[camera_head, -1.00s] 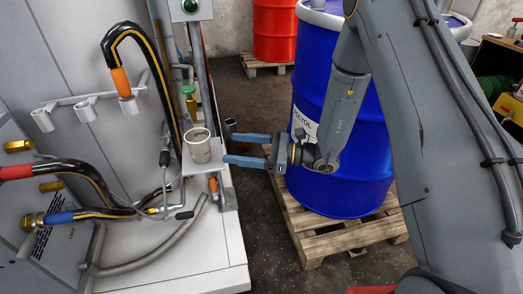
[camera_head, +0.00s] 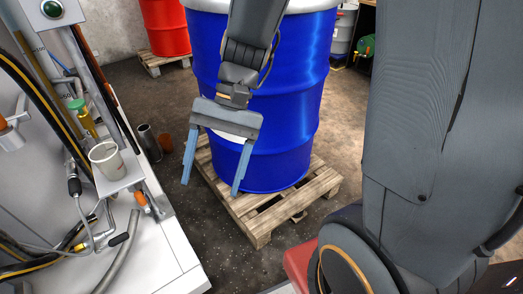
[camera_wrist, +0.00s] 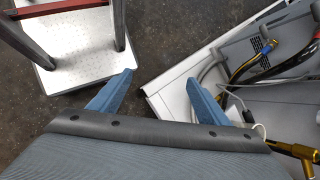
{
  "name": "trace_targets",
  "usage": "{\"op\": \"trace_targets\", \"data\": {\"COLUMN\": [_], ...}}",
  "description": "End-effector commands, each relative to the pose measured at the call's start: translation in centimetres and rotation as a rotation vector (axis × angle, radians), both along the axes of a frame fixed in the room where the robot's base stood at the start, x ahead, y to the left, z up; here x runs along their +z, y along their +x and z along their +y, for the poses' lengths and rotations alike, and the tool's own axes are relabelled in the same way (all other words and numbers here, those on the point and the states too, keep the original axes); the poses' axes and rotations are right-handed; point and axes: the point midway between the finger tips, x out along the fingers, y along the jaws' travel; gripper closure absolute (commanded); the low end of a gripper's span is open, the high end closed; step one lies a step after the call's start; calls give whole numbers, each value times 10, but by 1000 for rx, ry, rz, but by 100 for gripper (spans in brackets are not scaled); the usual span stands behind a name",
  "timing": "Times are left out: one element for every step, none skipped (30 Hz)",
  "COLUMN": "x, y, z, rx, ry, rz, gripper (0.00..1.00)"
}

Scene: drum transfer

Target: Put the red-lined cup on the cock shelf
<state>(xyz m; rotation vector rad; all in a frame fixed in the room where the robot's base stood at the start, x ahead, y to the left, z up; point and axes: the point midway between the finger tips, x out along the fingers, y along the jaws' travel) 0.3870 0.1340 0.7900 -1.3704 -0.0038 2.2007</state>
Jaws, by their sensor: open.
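A pale cup (camera_head: 107,160) stands upright on a small white shelf (camera_head: 126,178) at the side of the white cabinet. Its rim faces up; I cannot make out a red line on it. My gripper (camera_head: 212,187) is open and empty, with its two blue fingers pointing down in front of the blue drum. It is to the right of the cup and clear of it. In the wrist view, the open fingers (camera_wrist: 161,77) have nothing between them but floor and a cabinet edge, and the cup does not show.
A blue drum (camera_head: 255,100) stands on a wooden pallet (camera_head: 262,222) close behind my gripper. A red drum (camera_head: 163,25) is farther back. Hoses and a green-capped valve (camera_head: 79,110) crowd the cabinet. A metal step (camera_wrist: 85,60) shows in the wrist view.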

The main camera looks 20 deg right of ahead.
Motion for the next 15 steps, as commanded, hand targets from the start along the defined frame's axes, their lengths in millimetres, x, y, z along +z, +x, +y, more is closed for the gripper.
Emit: {"op": "trace_targets", "data": {"x": [5,7,10,12,14,17,19,21,23,25,27,28,29,30,31], "y": [-5,-7,-9,-10,-11,-11,-11,-10,-10,-9,-9,-8,-7,-7,-7], "z": [-15,-24,-37,-46,-54,-65,-72,-78,-85,-90,-94,-98,-100,-102,-104], "rx": [58,95,142,177,210,250,278,304,334,354,372,390,401,410,419], "ry": [-48,-80,-120,-150,-178,-214,-236,-258,-283,-299,-314,-329,-337,-345,-350], "rz": [-70,-111,-163,-201,-237,-283,-313,-342,-375,-397,-415,-435,-447,-456,-463], "gripper": [30,30,30,30,30,30,30,30,30,30,30,30,30,30,30]}}
